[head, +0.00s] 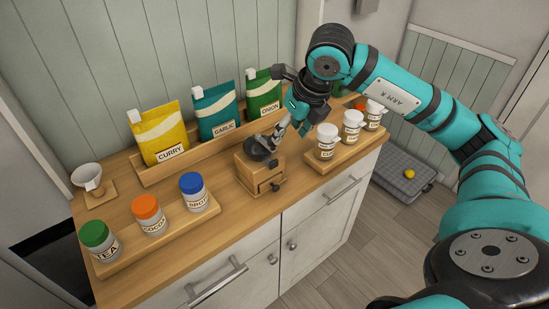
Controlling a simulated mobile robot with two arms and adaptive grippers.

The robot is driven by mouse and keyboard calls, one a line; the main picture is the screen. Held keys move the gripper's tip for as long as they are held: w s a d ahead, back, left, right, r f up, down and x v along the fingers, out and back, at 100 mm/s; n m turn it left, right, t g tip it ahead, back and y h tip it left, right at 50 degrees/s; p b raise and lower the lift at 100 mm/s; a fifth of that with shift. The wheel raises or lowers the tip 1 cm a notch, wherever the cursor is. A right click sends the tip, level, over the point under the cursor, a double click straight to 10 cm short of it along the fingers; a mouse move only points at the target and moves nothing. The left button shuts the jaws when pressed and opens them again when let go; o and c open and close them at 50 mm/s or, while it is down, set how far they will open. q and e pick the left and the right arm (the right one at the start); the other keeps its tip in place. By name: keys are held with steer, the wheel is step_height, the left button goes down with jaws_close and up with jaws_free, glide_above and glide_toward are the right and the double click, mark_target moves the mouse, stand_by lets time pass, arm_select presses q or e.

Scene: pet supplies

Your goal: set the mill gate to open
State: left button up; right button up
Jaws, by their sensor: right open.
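The mill (251,173) is a small wooden box with a dark top piece, standing near the middle of the wooden counter. A small dark knob (276,186) shows low on its front right side. I cannot tell which part is the gate or how it is set. My right gripper (289,131) is open, pointing down just behind and to the right of the mill's top. Its fingers are close to the dark top piece, and I cannot tell whether they touch it. My left gripper is out of view.
Curry (158,131), garlic (215,111) and onion (263,93) bags stand in a rack behind the mill. Lidded jars (149,213) stand front left; white-lidded jars (352,125) stand right. A white funnel (87,177) is far left. Bare counter lies before the mill.

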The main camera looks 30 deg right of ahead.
mark_target(274, 161)
steer(key=p+x, duration=0.3)
steer(key=x, duration=1.1)
steer(key=shift+r, duration=0.1)
